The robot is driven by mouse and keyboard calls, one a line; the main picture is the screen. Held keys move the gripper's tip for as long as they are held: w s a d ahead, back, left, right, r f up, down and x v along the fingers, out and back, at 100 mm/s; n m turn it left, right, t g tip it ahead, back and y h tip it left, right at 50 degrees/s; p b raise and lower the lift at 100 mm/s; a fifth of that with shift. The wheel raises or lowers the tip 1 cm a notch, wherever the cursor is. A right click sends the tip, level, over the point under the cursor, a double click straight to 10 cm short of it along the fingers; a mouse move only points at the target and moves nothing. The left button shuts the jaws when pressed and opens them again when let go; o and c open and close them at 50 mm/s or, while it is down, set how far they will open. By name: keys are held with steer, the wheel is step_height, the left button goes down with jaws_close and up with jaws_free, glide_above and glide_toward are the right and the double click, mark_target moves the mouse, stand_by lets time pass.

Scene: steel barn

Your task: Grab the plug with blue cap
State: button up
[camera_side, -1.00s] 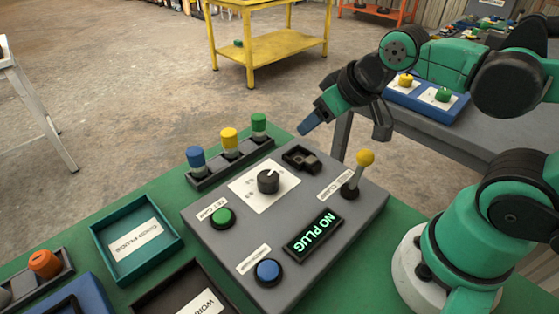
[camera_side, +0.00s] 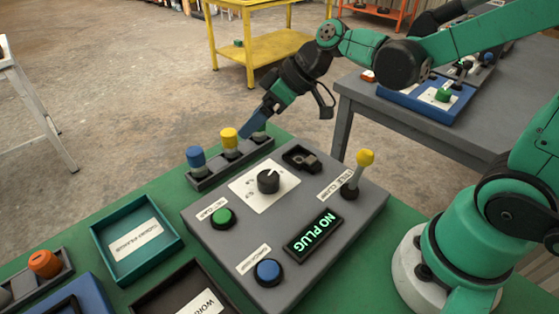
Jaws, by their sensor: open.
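The plug with the blue cap (camera_side: 196,158) stands upright at the left end of a dark rack (camera_side: 207,180) behind the grey control panel. A plug with a yellow cap (camera_side: 229,139) stands in the middle of the same rack. My gripper (camera_side: 252,130) is at the rack's right end, tilted down to the left, apart from the blue-capped plug. It is open, with no plug visible in it. It hides the green-capped plug, and its finger gap is hard to make out.
The grey panel (camera_side: 330,257) carries a dial (camera_side: 268,181), a yellow-knobbed lever (camera_side: 365,158), buttons and a display reading "NO PLUG" (camera_side: 313,232). A teal tray (camera_side: 168,255) stands at left, with an orange-capped piece (camera_side: 44,263) beyond it. Green tabletop is clear left of the rack.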

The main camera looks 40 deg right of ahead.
mark_target(196, 150)
steer(key=shift+w+a+f+n+y, duration=1.05)
steer(key=shift+w+a+f+n, duration=0.15)
steer(key=shift+w, duration=0.2)
steer(key=shift+w+a+f+n+y, duration=1.1)
steer(key=shift+w+a+f+n, duration=0.05)
steer(key=shift+w+a, duration=0.2)
steer(key=shift+w+a+f+n+y, duration=1.05)
steer(key=shift+w+a+f+n, duration=0.15)
steer(key=shift+w, duration=0.2)
jaws_close()
